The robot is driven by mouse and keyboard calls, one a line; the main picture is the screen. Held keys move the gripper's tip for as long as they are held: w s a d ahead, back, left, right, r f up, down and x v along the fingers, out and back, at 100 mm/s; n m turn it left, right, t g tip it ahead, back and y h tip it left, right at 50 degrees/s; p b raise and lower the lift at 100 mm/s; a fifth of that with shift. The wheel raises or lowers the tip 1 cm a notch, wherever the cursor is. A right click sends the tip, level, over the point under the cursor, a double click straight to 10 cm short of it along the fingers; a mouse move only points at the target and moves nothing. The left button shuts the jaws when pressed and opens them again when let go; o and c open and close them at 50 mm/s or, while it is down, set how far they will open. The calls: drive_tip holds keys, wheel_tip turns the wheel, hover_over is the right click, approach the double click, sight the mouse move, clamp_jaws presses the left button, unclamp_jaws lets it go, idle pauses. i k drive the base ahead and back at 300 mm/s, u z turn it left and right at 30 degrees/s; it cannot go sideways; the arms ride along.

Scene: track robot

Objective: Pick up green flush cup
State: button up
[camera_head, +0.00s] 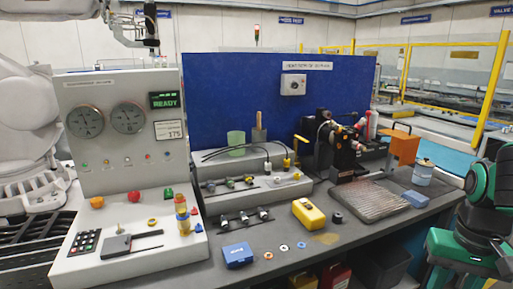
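A light green cup (236,139) stands upright at the back of the bench, in front of the blue panel. Its lower part is partly covered by dark cables that run across in front of it. A dark brush-like tool with a tan handle (259,130) stands just to its right. I see no gripper fingers in this view. Nothing is touching the cup except perhaps the cables; I cannot tell whether they touch it.
A grey test console (118,95) stands at the left. A raised grey fixture (265,190) lies before the cup. A yellow meter (308,214), blue box (237,255) and ribbed mat (368,198) lie on the bench. A green-and-black arm (480,215) fills the right edge.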

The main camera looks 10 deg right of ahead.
sight(235, 137)
drive_tip(key=z, duration=0.1)
drive_tip(key=i, duration=1)
drive_tip(key=u, duration=0.05)
